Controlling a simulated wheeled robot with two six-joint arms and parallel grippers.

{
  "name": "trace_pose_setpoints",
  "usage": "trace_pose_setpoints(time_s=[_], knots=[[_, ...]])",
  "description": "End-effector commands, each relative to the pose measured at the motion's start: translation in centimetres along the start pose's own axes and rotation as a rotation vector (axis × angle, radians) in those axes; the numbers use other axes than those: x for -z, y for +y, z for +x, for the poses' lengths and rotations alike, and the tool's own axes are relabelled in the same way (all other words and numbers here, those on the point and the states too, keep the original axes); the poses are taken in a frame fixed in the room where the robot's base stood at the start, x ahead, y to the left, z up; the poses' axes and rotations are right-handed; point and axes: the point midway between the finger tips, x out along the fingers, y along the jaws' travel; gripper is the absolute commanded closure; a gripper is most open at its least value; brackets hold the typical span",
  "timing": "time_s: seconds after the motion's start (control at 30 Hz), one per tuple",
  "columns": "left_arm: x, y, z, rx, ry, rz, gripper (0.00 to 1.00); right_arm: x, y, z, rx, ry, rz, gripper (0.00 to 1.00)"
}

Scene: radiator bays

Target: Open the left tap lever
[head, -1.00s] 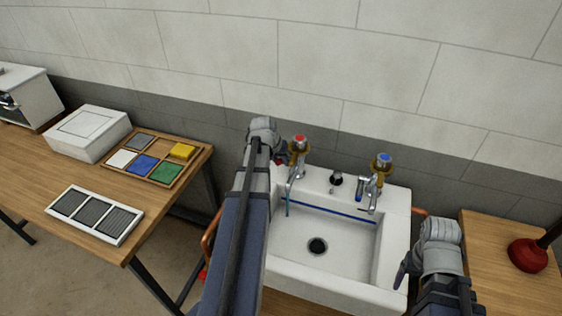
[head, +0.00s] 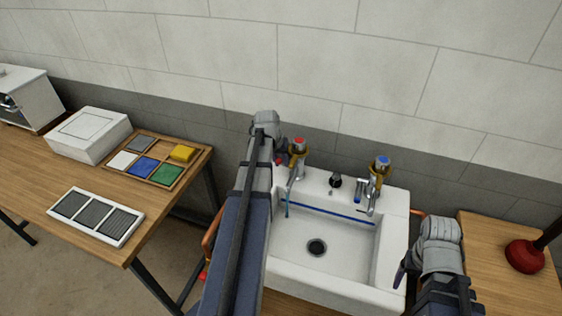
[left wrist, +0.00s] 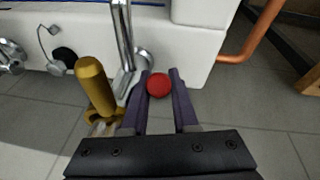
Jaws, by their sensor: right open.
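The left tap (head: 297,160) has a red cap and a brass body and stands at the sink's back left corner. A small red knob shows just left of it, beside my left gripper (head: 280,158). In the left wrist view a round red knob (left wrist: 159,84) lies between the two fingertips of my left gripper (left wrist: 159,80), with the fingers apart and close to its sides; contact is not clear. A brass cylinder (left wrist: 94,88) stands left of the fingers. My right gripper (head: 402,275) is open and empty at the sink's front right.
The white sink (head: 335,275) has a blue-capped right tap (head: 380,172) and a black plug (head: 335,181). Copper pipes run beside the sink. The left table holds a parts tray, a white box and a grille.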

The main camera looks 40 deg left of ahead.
Motion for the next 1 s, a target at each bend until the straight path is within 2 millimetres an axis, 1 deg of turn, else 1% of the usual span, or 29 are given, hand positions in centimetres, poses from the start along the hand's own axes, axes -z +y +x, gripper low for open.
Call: trace_pose_setpoints(time_s=[0.03, 0.2, 0.27, 0.53, 0.67, 0.87, 1.0], knots=[[0.0, 0.0, 0.0, 0.000, 0.000, 0.000, 0.67, 0.0, 0.0, 0.0, 0.000, 0.000, 0.000, 0.22], [0.0, 0.0, 0.0, 0.000, 0.000, 0.000, 0.48, 0.0, 0.0, 0.0, 0.000, 0.000, 0.000, 0.22], [0.0, 0.0, 0.0, 0.000, 0.000, 0.000, 0.43, 0.0, 0.0, 0.0, 0.000, 0.000, 0.000, 0.22], [0.0, 0.0, -0.1, -0.001, 0.001, 0.000, 0.43, 0.0, 0.0, -0.1, 0.000, 0.000, 0.000, 0.22], [0.1, 0.2, -0.4, -0.001, 0.001, 0.000, 0.43, 0.0, 0.0, -0.4, 0.000, 0.000, 0.000, 0.22], [0.2, 0.7, -1.8, -0.002, 0.002, 0.002, 0.43, -0.1, 0.2, -1.8, 0.000, 0.000, 0.000, 0.22], [0.4, 1.3, -3.3, -0.001, 0.001, 0.003, 0.43, -0.2, 0.3, -3.4, 0.000, 0.000, 0.000, 0.22]])
